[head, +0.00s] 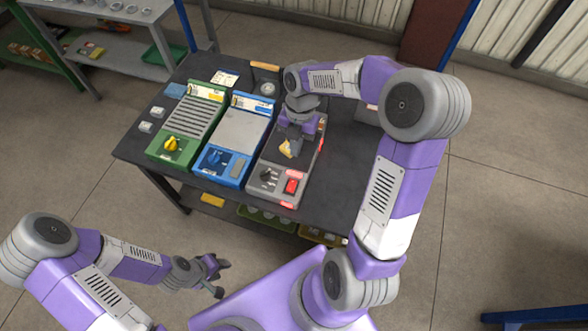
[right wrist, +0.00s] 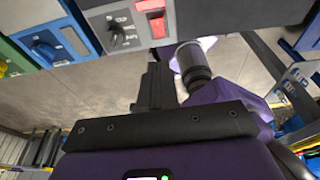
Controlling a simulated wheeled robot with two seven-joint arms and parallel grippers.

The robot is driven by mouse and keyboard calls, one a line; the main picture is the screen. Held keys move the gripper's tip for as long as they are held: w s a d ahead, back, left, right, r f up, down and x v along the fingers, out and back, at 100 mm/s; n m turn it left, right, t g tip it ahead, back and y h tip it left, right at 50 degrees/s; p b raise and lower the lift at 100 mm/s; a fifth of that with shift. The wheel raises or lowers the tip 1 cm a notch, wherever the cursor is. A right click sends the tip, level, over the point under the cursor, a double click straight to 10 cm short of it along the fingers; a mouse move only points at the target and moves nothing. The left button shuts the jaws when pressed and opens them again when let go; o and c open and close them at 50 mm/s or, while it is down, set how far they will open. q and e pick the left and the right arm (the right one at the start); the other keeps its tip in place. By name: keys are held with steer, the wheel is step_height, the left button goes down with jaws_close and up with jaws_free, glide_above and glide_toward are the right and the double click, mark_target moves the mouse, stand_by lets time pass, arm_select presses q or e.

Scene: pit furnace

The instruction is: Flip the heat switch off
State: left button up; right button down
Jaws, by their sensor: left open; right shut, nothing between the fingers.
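The grey furnace unit (head: 272,158) stands at the right of three units on the dark table. Its front panel has a red rocker switch (head: 291,186) and a dark knob (head: 266,174). The right wrist view also shows the red switch (right wrist: 158,26) and the knob (right wrist: 115,32). I cannot tell which way the switch is set. My right gripper (head: 288,150) is over the middle of the grey unit, behind the switch. It is shut and empty; its dark fingers show in the right wrist view (right wrist: 155,85), apart from the switch. My left gripper (head: 219,278) is open, in front of the table.
A blue unit (head: 240,132) with a blue knob and a green unit (head: 195,118) with a yellow knob stand to the left. The table's right part (head: 338,170) is bare.

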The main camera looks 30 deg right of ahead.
steer(key=b, duration=0.4)
glide_toward(293, 182)
steer(key=x, duration=0.5)
steer(key=shift+s+a+f, duration=0.15)
steer(key=shift+s+a, duration=0.2)
steer(key=shift+a, duration=0.05)
steer(key=shift+f+b, duration=0.3)
steer(key=shift+f, duration=0.15)
steer(key=shift+d, duration=0.1)
steer(key=shift+w+d+f+p, duration=0.1)
steer(key=shift+w+f+p, duration=0.1)
steer(key=shift+f+p, duration=0.15)
steer(key=shift+s, duration=0.1)
